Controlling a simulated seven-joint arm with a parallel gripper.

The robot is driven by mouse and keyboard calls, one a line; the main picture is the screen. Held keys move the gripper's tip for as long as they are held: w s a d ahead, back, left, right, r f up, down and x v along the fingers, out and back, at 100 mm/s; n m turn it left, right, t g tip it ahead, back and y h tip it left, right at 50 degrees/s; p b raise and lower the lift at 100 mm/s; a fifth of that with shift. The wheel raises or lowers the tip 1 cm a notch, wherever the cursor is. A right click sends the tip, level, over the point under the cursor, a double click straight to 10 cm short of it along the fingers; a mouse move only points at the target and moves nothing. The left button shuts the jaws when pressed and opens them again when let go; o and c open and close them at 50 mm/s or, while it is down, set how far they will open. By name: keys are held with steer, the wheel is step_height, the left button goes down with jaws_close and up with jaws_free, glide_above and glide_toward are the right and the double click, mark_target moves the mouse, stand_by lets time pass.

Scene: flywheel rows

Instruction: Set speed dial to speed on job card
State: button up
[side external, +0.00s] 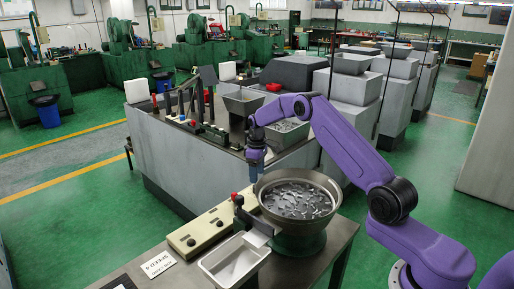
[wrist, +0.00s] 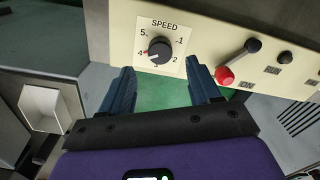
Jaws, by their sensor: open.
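The speed dial (wrist: 159,50) is a round black knob on a cream panel, with a ring of numbers 1 to 5 under the word SPEED. Its red mark is on the left, at about 4. My gripper (wrist: 160,80) is open and empty in the wrist view, its two blue fingers below the dial in the picture, one to each side, apart from it. In the side view my gripper (side external: 255,160) hangs pointing down above the bench. The job card (side external: 159,263) is a white slip on the bench; its print includes SPEED, but I cannot read the digit surely.
In the side view a feeder bowl of metal parts (side external: 298,200) stands right of the cream control box (side external: 203,229). An empty metal tray (side external: 235,262) is in front.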

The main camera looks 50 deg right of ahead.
mark_target(256, 186)
step_height(256, 186, up, 12)
stand_by(0.4)
steer(key=s+a+r+n, duration=0.1)
steer(key=s+a+r, duration=0.1)
steer(key=a, duration=0.4)
steer(key=s+a+r+n, duration=0.1)
steer(key=s+a+r, duration=0.1)
steer(key=a, duration=0.5)
steer(key=s+a+r+n, duration=0.2)
steer(key=s+a, duration=0.9)
steer(key=s, duration=0.3)
steer(key=s+d+f+n, duration=0.1)
steer(key=s+n, duration=0.1)
steer(key=s, duration=1.2)
steer(key=s+d+f+n, duration=0.1)
steer(key=s+f+n, duration=0.1)
steer(key=s, duration=1.2)
steer(key=shift+d+f, duration=0.2)
steer(key=shift+d, duration=0.15)
